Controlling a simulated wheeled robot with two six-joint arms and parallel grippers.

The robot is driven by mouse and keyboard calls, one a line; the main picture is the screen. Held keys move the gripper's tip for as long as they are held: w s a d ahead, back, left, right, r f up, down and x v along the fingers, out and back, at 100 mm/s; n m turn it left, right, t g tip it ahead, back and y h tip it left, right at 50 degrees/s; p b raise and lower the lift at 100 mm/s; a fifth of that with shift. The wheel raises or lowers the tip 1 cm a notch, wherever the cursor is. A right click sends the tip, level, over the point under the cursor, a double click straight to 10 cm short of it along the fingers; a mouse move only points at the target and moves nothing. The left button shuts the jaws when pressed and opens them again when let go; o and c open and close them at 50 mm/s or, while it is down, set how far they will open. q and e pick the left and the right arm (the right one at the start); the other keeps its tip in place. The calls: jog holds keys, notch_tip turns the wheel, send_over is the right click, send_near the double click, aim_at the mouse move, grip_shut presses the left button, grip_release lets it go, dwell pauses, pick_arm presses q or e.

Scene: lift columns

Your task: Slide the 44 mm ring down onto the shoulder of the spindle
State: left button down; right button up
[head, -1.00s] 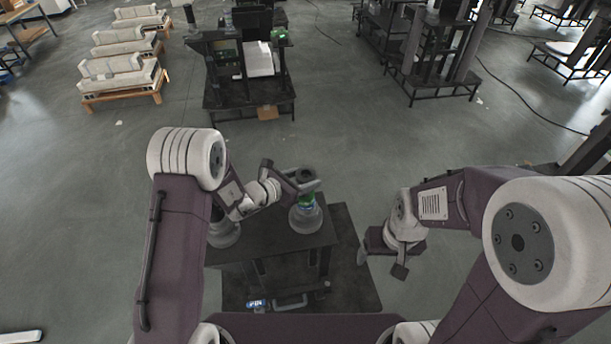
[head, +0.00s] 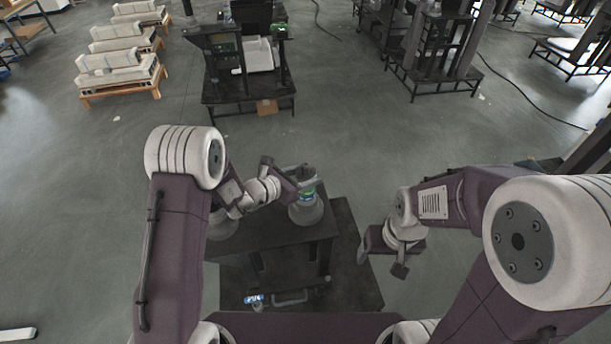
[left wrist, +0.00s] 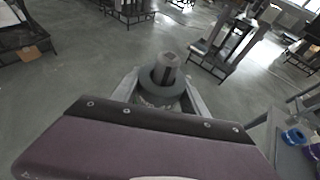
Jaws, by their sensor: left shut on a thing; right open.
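The spindle (head: 306,211) stands upright on a dark stand, pale and flared at its base, with a green and blue band higher up. In the left wrist view its grey post (left wrist: 171,60) comes up through the dark grey ring (left wrist: 151,82), so the ring is around the spindle. My left gripper (left wrist: 163,88) is shut on the ring, one finger on each side. Whether the ring touches the shoulder below I cannot tell. In the head view my left gripper (head: 301,185) is at the spindle's upper part. My right gripper (head: 381,258) is open and empty, right of the stand.
The dark stand (head: 270,236) also carries a second pale flared piece (head: 221,226), partly behind my left arm. A small lit display (head: 254,299) sits low on the stand. Blue ring-shaped things (left wrist: 293,137) show at lower right. Floor around the stand is clear.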

pick_arm(q)
jog(key=c, duration=0.5)
grip_release()
jog(key=shift+a, duration=0.1)
jog(key=b+v, duration=0.2)
jog(key=v, duration=0.7)
